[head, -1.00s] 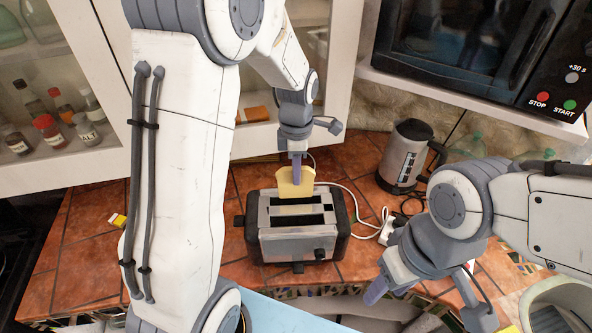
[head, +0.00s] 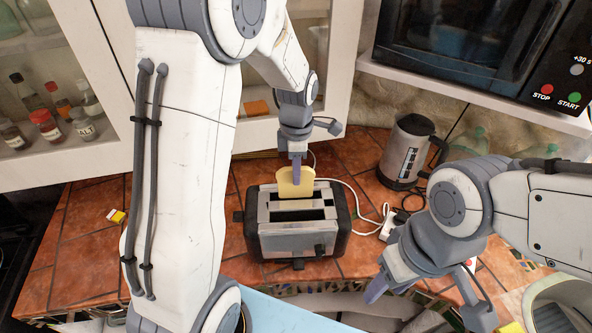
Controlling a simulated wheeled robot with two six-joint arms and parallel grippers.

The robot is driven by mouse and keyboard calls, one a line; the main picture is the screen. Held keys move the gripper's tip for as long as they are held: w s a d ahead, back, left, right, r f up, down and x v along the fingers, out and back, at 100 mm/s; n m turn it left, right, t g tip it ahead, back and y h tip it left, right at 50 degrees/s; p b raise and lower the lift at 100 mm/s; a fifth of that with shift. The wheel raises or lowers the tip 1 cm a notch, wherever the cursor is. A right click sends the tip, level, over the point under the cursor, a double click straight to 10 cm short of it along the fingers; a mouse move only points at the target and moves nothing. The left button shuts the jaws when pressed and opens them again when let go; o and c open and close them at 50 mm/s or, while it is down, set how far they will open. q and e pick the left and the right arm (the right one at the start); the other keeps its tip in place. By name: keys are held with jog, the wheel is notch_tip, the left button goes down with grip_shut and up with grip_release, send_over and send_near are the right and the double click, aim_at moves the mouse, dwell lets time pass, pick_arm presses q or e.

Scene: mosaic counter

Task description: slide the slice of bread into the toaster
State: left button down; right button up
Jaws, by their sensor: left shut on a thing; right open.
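The slice of bread (head: 294,186) is pale yellow and upright, held from above by my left gripper (head: 296,172), which is shut on it. Its lower edge is at the rear slot of the toaster (head: 297,242); how deep it sits in the slot I cannot tell. The toaster is silver with black ends and stands on the tiled counter, its front slot empty. My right gripper (head: 420,300) is open and empty, in front and to the right of the toaster.
A steel kettle (head: 406,152) stands on the counter (head: 345,160) behind right, with a white cable beside the toaster. A microwave (head: 460,45) overhangs the back right. A small yellow and white item (head: 116,215) lies at left.

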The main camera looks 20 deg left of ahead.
pick_arm(q)
jog(key=shift+f+b, duration=0.85)
jog(key=shift+f, duration=0.45)
jog(key=c, duration=1)
grip_release()
jog(key=o, duration=0.5)
jog(key=shift+o, duration=0.2)
jog(key=shift+r, duration=0.1)
